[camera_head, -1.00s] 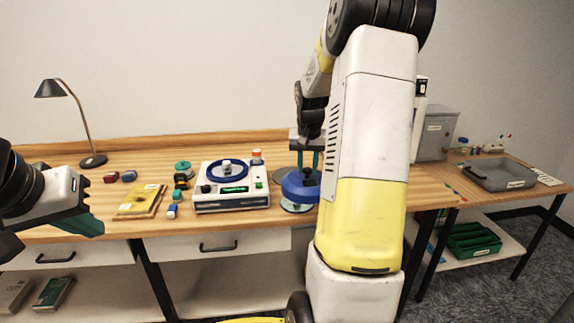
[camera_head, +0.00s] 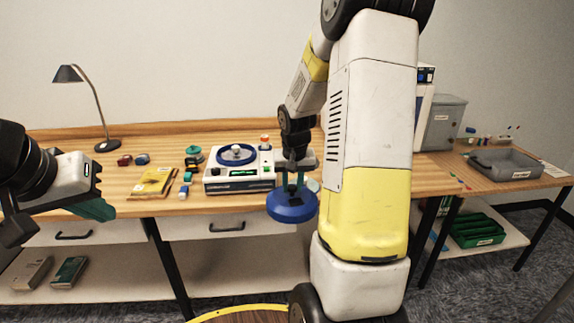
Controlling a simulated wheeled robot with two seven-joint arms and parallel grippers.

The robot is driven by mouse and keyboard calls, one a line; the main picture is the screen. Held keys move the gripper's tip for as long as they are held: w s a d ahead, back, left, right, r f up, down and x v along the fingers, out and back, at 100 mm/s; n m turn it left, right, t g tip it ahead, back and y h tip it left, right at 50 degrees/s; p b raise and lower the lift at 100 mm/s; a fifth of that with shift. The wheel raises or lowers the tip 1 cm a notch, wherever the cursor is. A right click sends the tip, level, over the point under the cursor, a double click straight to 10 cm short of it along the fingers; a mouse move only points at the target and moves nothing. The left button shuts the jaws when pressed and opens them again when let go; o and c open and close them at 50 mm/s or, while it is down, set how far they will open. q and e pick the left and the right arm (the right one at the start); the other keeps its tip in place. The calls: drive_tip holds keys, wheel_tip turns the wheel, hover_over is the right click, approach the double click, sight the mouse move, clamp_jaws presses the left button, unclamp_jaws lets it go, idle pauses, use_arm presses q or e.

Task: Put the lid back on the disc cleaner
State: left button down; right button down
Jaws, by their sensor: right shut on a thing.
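The disc cleaner (camera_head: 226,184) is a white box on the bench with a blue ring and a pale hub on top and a green display in front. A round blue lid (camera_head: 292,207) hangs from my right gripper (camera_head: 294,183), which is shut on it. The lid is to the right of the cleaner in the picture and overlaps the bench's front edge, apart from the cleaner.
A yellow booklet (camera_head: 152,182), small coloured items and a lamp (camera_head: 107,145) stand left of the cleaner. A pale disc (camera_head: 313,185) lies on the bench behind the lid. My right arm hides the bench's right part.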

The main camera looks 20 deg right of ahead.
drive_tip(key=s+a+f+n, duration=0.2)
drive_tip(key=s+a+f, duration=0.1)
drive_tip(key=a+f, duration=0.5)
drive_tip(key=a, duration=0.3)
drive_tip(key=shift+s+a+f+n+y, duration=0.25)
drive_tip(key=shift+f+n+y, duration=0.1)
drive_tip(key=shift+n+y, duration=0.05)
